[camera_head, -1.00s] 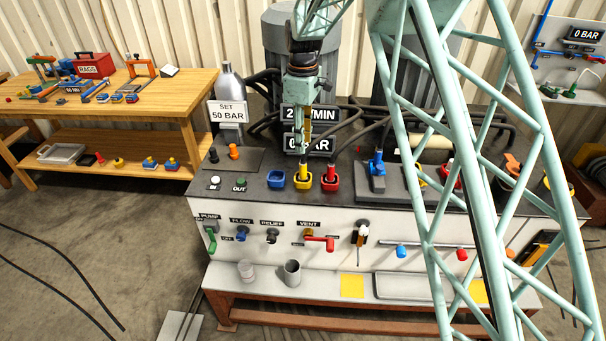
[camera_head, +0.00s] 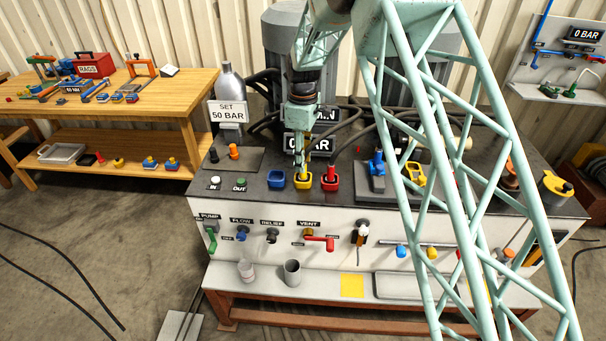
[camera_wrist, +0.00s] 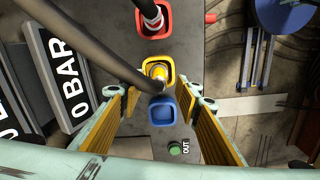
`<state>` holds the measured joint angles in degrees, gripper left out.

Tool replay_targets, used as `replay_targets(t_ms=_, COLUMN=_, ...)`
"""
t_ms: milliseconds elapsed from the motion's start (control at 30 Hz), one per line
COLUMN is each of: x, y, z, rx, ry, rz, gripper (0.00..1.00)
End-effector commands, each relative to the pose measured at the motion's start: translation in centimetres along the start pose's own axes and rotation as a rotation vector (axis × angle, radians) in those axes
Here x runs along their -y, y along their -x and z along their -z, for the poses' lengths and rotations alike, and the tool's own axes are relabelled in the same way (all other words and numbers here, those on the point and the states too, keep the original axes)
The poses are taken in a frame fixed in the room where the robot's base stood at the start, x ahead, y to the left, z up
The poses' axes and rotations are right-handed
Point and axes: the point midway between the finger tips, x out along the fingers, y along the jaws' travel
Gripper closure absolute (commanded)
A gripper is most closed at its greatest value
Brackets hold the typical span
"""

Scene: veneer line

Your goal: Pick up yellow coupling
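The yellow coupling (camera_head: 303,175) sits upright in a yellow square socket (camera_head: 303,185) on the bench top, between a blue socket (camera_head: 276,179) and a red one (camera_head: 330,183). In the wrist view the yellow coupling (camera_wrist: 157,70) shows with a dark hose crossing in front of it. My gripper (camera_head: 302,162) is directly above the coupling, pointing down. In the wrist view my gripper (camera_wrist: 160,108) has its two yellow-padded fingers wide apart, with the blue socket (camera_wrist: 163,111) visible between them. Whether the fingertips touch the coupling is hard to tell.
A red coupling (camera_head: 331,170) with a hose stands close to the right. Dark hoses loop behind the sockets near my gripper. A blue device (camera_head: 377,169) and a yellow one (camera_head: 415,174) lie further right. A sign (camera_head: 229,111) and bottle (camera_head: 229,82) stand left.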

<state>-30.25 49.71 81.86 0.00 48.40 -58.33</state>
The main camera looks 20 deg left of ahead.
Motion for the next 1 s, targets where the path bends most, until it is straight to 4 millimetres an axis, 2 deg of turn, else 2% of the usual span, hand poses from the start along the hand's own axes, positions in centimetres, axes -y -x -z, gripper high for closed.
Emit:
replay_targets(t_ms=467, x=0.0, y=-0.4, z=0.0, rx=0.0, ry=0.0, rz=0.001, gripper=0.69)
replay_targets(t_ms=1000, x=-0.2, y=-4.8, z=0.1, rx=0.001, ry=0.0, rz=0.001, gripper=0.69)
